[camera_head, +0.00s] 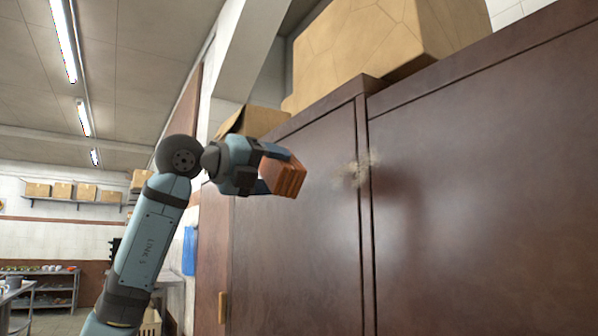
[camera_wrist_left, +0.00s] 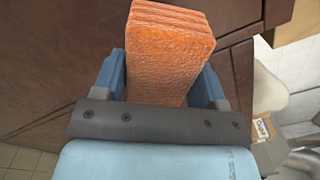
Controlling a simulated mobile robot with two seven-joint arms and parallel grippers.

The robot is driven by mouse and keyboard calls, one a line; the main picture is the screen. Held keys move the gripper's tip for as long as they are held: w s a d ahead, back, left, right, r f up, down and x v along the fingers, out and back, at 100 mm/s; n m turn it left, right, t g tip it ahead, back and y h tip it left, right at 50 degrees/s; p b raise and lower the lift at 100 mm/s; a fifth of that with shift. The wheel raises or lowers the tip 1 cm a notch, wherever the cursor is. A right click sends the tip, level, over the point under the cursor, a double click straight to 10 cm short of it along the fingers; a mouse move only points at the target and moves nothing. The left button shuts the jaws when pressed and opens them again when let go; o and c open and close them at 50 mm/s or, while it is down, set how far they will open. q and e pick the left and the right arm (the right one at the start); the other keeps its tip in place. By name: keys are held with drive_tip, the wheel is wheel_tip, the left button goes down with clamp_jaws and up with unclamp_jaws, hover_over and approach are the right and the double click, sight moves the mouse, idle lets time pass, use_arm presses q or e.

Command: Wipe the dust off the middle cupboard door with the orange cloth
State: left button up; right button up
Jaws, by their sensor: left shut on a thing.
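My left gripper (camera_head: 277,174) is shut on the orange cloth (camera_head: 284,178), a thick folded block. The cloth also shows between the blue fingers in the left wrist view (camera_wrist_left: 170,55). The gripper is raised in front of the dark brown cupboard doors. A pale dust patch (camera_head: 357,170) lies right of the cloth, at the upright seam between the door on the left (camera_head: 295,240) and the wide door on the right (camera_head: 480,200). The cloth appears apart from the dust. I cannot tell if it touches the door behind it. My right gripper is not in view.
Cardboard boxes (camera_head: 375,45) stand on top of the cupboard, with a smaller open box (camera_head: 255,121) further left. A wall shelf (camera_head: 80,202) with boxes and a metal rack (camera_head: 45,290) are far back at left. The space before the right door is clear.

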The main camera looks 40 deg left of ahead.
use_arm(q)
drive_tip(key=shift+w+d+r+p, duration=0.1)
drive_tip(key=shift+w+d+p, duration=0.2)
drive_tip(key=shift+w, duration=0.25)
drive_tip(key=shift+p+x, duration=0.85)
drive_tip(key=shift+x, duration=1.9)
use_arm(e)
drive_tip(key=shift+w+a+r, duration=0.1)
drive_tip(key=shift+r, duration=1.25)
use_arm(q)
drive_tip(key=shift+p+x, duration=0.35)
drive_tip(key=shift+x, duration=0.65)
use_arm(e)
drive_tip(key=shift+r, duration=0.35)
use_arm(q)
drive_tip(key=shift+d, duration=0.1)
